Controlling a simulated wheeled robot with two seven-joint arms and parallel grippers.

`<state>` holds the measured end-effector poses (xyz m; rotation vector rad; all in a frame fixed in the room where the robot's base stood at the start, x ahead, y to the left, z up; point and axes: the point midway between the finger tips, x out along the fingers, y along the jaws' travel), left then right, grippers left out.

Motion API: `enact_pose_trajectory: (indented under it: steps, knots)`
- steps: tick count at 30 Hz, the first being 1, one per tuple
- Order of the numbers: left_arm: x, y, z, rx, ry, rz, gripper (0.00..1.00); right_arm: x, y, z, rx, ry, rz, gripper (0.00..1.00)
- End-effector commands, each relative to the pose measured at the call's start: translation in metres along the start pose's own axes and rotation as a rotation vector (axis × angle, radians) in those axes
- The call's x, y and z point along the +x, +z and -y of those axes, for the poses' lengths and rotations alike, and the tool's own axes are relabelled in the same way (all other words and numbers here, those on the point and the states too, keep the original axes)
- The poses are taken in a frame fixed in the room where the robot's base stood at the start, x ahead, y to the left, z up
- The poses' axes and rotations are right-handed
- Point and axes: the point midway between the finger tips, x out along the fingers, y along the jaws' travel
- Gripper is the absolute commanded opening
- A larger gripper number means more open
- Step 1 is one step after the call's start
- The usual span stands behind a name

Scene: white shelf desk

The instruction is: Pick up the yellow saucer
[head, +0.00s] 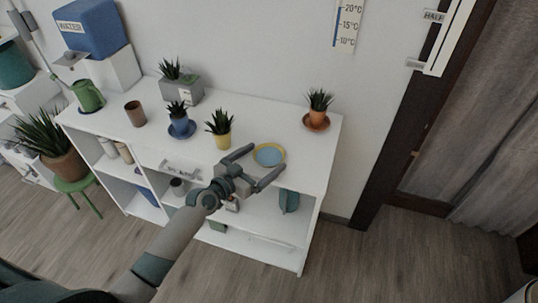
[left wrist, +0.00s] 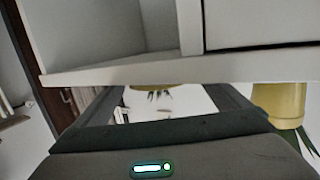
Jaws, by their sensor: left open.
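The yellow saucer (head: 268,155) lies flat near the front edge of the white desk top, with a pale blue inner face. My left gripper (head: 269,157) is open and empty at the desk's front edge, its two fingers pointing toward the saucer, one to each side. In the left wrist view, which looks upside down, a thin yellow rim (left wrist: 152,87) shows between the fingers at the desk edge; it looks like the saucer. Most of it is hidden there by the board. Contact cannot be told. My right gripper is not in view.
A yellow pot with a plant (head: 222,138) stands close left of the saucer and shows in the left wrist view (left wrist: 278,105). An orange pot (head: 317,118) on a saucer stands at the back right. A blue pot (head: 180,126) stands further left. The desk behind the yellow saucer is clear.

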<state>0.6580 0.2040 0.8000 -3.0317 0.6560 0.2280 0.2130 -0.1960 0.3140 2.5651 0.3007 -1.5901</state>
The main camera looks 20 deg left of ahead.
Motion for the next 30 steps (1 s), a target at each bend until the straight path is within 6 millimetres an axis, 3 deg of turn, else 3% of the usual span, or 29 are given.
enact_pose_trajectory:
  steps: [16, 17, 22, 30]
  knots:
    - [0.0053, 0.0004, -0.0004, 0.001, 0.0, 0.0, 0.95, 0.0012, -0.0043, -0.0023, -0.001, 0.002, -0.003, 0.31]
    - [0.0053, 0.0004, -0.0004, 0.001, 0.0, 0.0, 0.93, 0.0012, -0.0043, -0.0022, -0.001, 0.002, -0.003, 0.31]
    - [0.0052, 0.0005, -0.0004, 0.001, 0.0, 0.0, 0.52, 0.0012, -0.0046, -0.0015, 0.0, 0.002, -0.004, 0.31]
    - [0.0052, -0.0001, -0.0003, 0.001, 0.0, 0.0, 0.51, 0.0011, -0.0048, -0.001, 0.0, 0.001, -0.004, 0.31]
